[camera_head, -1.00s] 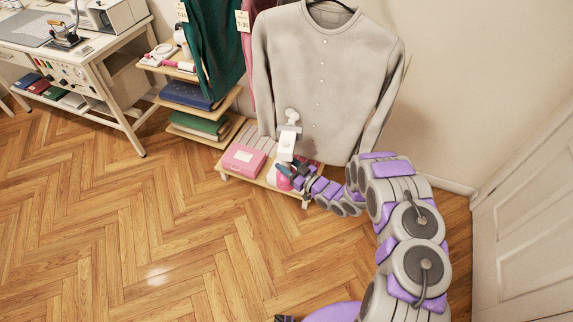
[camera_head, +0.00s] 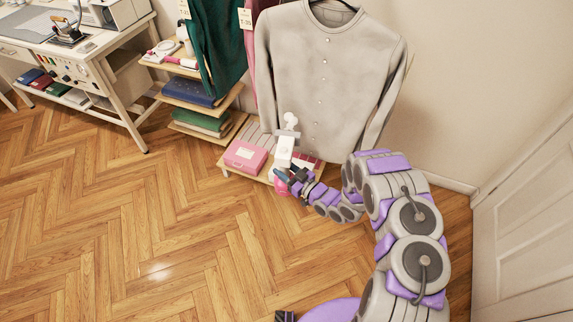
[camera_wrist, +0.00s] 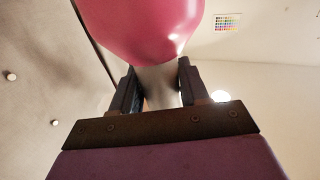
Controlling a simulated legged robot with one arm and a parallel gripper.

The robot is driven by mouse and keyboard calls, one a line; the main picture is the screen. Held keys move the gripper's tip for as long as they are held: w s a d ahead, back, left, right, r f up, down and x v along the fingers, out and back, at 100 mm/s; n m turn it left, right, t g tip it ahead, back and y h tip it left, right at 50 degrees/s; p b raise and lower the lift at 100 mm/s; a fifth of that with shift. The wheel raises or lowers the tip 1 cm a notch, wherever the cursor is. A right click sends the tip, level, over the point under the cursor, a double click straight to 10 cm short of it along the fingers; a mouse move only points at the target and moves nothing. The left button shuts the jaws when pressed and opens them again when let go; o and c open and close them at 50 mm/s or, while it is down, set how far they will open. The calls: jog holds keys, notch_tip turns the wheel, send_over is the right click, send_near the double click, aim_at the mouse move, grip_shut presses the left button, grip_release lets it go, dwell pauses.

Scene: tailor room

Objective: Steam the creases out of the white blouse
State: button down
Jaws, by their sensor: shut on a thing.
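The white blouse (camera_head: 325,85) hangs on a dark hanger against the wall, its buttoned front facing me. Its cloth looks greyish, with blotchy shading. My gripper (camera_head: 291,178) is shut on a hand steamer with a white upper part (camera_head: 285,150) and a pink part (camera_head: 281,187). The steamer is upright in front of the blouse's lower left hem; I cannot tell whether it touches the cloth. In the wrist view, the two dark fingers (camera_wrist: 157,88) close around the steamer's pale handle (camera_wrist: 159,85), below its rounded pink body (camera_wrist: 145,25).
A low shelf with a pink box (camera_head: 245,156) stands below the blouse. Shelves with folded cloth (camera_head: 190,92), green and pink garments (camera_head: 211,45) and a white workbench (camera_head: 85,60) are to the left. A white door (camera_head: 525,240) is at right. The wooden floor (camera_head: 130,230) is clear.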

jog(key=s+a+p, duration=0.1)
jog(key=s+a, duration=0.1)
jog(key=s, duration=0.5)
jog(key=shift+s+a+p, duration=0.4)
jog(key=shift+r, duration=0.1)
dwell(1.1)
